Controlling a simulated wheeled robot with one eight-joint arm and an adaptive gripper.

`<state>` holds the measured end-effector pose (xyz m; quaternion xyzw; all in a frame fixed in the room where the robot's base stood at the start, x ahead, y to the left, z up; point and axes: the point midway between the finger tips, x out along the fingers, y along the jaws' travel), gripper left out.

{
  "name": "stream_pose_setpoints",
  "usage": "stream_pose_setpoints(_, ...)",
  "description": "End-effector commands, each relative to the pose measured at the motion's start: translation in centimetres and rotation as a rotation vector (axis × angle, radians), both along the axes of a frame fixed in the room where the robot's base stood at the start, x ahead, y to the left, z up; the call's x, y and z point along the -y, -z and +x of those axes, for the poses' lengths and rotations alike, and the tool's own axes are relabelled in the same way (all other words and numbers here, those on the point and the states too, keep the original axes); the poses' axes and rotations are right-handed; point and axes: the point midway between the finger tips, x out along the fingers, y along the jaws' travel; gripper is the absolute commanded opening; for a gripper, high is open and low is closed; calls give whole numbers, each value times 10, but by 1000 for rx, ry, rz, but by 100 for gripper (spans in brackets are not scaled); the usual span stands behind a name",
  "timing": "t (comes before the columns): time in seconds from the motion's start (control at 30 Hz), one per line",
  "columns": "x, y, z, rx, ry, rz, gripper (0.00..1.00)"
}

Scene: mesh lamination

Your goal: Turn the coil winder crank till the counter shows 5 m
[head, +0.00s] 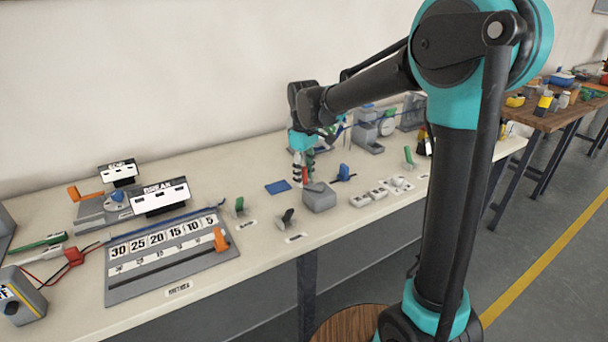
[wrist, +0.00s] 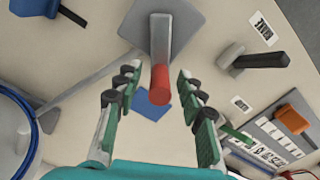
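A grey block (head: 320,197) stands on the bench with a short red-tipped handle (head: 305,178). In the wrist view the red tip (wrist: 160,90) stands up from a grey arm (wrist: 160,40). I cannot tell for sure that this is the winder's crank. My gripper (head: 303,175) is above the block, pointing down. In the wrist view my gripper (wrist: 160,82) is open, with its fingers left and right of the red tip and gaps on both sides. A pale drum with a blue loop (wrist: 36,118) is at the left edge. No counter reading shows.
A blue square (head: 278,187) lies flat beside my gripper. A blue-handled switch (head: 343,172), a black lever (head: 287,217) and a green lever (head: 239,205) stand nearby. A numbered slider board (head: 150,275) with an orange knob (head: 220,240) is at the left. Grey machines (head: 368,130) stand behind.

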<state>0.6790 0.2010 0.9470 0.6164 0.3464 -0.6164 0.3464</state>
Motion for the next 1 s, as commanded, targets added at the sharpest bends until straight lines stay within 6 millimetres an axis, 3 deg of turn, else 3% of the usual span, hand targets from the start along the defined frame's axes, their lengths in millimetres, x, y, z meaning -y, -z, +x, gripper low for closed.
stream_pose_setpoints(0.03, 0, 0, 0, 0, 0, 0, 36)
stream_pose_setpoints(0.33, 0, 0, 0, 0, 0, 0, 0)
stream_pose_setpoints(0.67, 1, 0, 2, 0, 32, 0, 0)
stream_pose_setpoints(1.0, 6, 0, 11, 0, 237, 0, 0)
